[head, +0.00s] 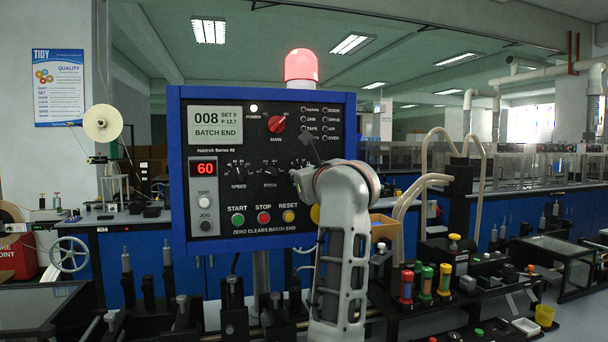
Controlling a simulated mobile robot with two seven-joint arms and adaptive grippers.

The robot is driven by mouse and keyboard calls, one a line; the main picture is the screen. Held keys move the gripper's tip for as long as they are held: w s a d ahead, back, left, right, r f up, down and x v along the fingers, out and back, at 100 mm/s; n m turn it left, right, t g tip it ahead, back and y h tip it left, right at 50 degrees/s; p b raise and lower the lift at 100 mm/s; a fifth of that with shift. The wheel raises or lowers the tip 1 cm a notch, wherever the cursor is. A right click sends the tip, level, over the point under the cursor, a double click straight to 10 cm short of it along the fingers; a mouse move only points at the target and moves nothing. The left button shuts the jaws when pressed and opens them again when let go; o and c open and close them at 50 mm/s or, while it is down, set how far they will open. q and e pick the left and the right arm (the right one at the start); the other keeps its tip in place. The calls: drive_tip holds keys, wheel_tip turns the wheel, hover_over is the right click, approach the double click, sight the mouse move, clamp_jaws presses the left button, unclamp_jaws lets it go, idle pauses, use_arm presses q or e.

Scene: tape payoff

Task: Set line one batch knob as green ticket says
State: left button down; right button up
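A blue-framed control panel (264,242) faces me. Its grey-green screen (215,123) reads 008, a small SET line, P 12.7 and BATCH END. Black SPEED knob (238,171) and PITCH knob (270,171) sit in the middle row. The spot to their right is mostly covered by my arm, so a knob there and its label are hidden. My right gripper (307,158) is at that spot, close to the panel face; its dark fingers are mostly hidden behind the wrist, and contact cannot be made out. My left gripper is out of view. I cannot make out a green ticket.
A red digital display (205,169) reads 60. START (238,219), STOP (264,218) and RESET (289,216) buttons line the lower panel. A red lamp (301,66) is lit on top. Red, green and yellow cylinders (425,282) stand on machinery at right.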

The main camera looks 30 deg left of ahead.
sight(300, 131)
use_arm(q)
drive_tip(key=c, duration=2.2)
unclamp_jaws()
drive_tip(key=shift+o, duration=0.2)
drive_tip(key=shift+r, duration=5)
